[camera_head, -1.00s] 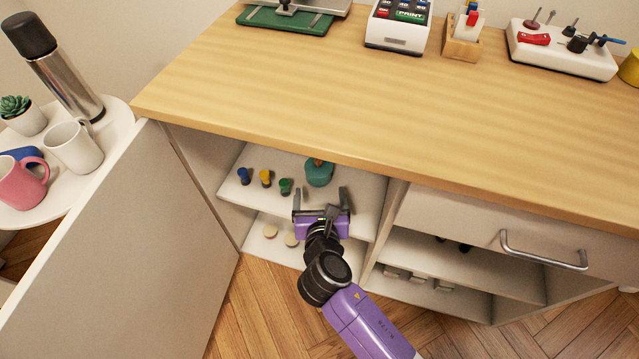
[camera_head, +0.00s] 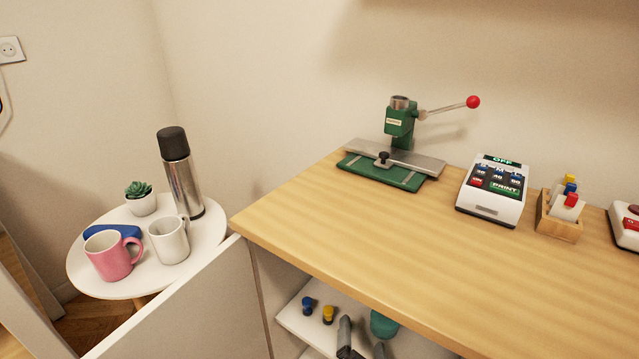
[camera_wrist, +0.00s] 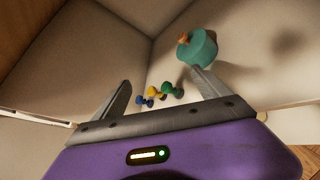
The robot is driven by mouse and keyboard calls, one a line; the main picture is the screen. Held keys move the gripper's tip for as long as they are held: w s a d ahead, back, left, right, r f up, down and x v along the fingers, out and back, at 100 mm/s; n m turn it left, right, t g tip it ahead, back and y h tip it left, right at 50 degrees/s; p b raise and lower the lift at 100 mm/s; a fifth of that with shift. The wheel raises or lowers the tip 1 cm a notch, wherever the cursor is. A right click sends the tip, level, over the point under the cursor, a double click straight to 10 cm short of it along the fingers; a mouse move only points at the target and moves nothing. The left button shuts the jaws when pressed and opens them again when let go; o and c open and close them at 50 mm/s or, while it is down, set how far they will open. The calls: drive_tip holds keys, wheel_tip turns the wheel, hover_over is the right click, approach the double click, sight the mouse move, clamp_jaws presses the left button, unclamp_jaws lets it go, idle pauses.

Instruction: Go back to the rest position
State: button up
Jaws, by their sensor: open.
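My gripper (camera_wrist: 160,88) is open and empty in the wrist view, its two fingers spread apart. Beyond the fingers, inside the cabinet, stand a teal container (camera_wrist: 197,48) with an orange-brown top and small blue, yellow and green spools or knobs (camera_wrist: 160,92). In the head view only the tips of my gripper (camera_head: 362,345) show at the bottom edge, in front of the open cabinet shelf (camera_head: 300,322). The teal container (camera_head: 384,325) is partly hidden under the tabletop there. The rest of my arm is out of the head view.
The wooden tabletop (camera_head: 340,240) overhangs the shelf. The open cabinet door (camera_head: 200,315) stands at left, beside a round table (camera_head: 85,268) with mugs, a flask and a plant.

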drive_tip(key=s+d+r+m, duration=0.4)
drive_tip(key=s+m, duration=0.5)
drive_tip(key=s, duration=0.4)
drive_tip(key=s+d+r+m+y, duration=0.1)
drive_tip(key=s+d+r+m, duration=0.2)
drive_tip(key=s+m, duration=0.8)
drive_tip(key=s+d+r+m, duration=0.4)
drive_tip(key=s+m, duration=0.3)
drive_tip(key=s, duration=0.8)
wheel_tip(320, 180, up, 24)
drive_tip(key=p, duration=2.4)
drive_tip(key=shift+w+a+r, duration=0.15)
drive_tip(key=shift+w+a, duration=0.15)
